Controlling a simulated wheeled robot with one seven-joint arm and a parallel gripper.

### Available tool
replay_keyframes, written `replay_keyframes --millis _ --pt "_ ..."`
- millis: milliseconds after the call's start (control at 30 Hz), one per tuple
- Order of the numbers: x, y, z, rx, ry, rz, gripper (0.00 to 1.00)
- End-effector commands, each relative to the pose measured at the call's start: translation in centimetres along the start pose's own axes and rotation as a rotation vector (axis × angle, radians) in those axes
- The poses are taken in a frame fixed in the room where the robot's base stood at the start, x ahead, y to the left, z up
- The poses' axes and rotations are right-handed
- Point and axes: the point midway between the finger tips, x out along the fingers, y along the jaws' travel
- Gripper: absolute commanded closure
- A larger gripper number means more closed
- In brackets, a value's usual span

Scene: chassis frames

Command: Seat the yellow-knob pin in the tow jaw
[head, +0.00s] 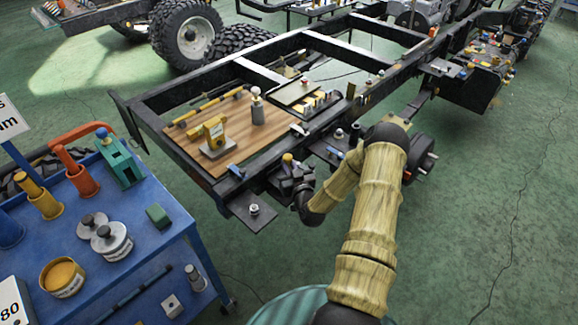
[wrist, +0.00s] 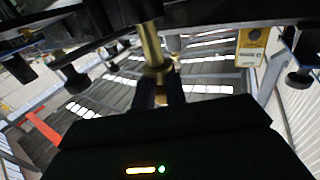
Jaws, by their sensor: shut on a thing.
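The yellow-knob pin shows its rounded yellow top (head: 288,158) at the near side of the chassis frame in the head view. In the wrist view, which looks upside down, its brass shaft (wrist: 151,42) and collar stand between my fingers and a dark metal part. My gripper (wrist: 161,88) is shut on the pin. The dark metal (wrist: 205,12) at the top edge of the wrist view may be the tow jaw; the pin's far end meets or passes it. How deep it sits is hidden. In the head view my dark gripper (head: 292,183) covers most of this spot.
A plate with a bolt (head: 253,209) juts out left of my gripper. A blue cart (head: 150,235) stands at left. Green floor is open at right.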

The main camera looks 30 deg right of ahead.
Motion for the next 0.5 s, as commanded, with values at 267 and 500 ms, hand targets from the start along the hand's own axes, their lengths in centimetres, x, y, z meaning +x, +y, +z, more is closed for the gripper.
replay_keyframes --millis 267,500 --pt "0.02 -0.01 0.47 0.000 0.001 0.000 1.00" --pt "0.02 -0.01 0.95 0.000 0.001 0.000 1.00"
